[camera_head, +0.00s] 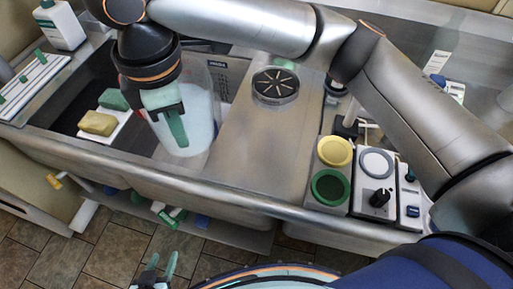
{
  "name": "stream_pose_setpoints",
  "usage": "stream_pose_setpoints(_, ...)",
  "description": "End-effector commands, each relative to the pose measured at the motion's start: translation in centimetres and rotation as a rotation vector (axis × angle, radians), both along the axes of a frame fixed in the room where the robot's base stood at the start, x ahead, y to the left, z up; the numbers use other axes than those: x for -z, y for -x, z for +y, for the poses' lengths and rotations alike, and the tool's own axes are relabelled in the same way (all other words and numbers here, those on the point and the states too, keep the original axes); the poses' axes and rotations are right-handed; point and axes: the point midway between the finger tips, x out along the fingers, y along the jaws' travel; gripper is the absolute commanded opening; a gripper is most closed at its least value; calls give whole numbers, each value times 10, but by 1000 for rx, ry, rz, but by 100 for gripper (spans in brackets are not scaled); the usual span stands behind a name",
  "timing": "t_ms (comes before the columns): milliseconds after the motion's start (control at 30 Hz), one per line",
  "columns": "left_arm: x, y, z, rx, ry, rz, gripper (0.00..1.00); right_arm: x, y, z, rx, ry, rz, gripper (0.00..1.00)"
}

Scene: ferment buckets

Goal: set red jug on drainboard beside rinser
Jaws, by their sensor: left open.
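No red jug shows in this view. A clear, pale container (201,122) stands at the sink basin, partly hidden by my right gripper. My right gripper (166,122) reaches down from above at its left side; whether it is shut on the wall is unclear. The round dark rinser (276,84) with pale spokes is set in the steel drainboard (250,150), to the right of the container. My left gripper (157,268) is low at the bottom edge, in front of the counter, open and empty.
A yellow sponge (97,123) and a green one (113,99) lie left of the container. A white bottle (60,24) stands at the back left. Yellow (335,151) and green (329,187) round cups sit right of the drainboard. The drainboard's front is bare.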

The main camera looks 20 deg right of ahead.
Motion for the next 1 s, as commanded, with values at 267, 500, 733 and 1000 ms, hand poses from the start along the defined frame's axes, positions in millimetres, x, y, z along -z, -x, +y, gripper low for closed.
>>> stream_pose_setpoints(267,0,0,0,0,0,0,50,26,1,-62,8,-2,-1,0)
stream_pose_setpoints(500,4,0,0,0,0,0,50,65,2,-100,8,0,-1,0)
stream_pose_setpoints(733,6,0,0,0,0,0,50,83,2,-115,5,-2,-4,0)
stream_pose_setpoints(1000,8,0,0,0,0,0,50,105,3,-122,4,-1,-1,0)
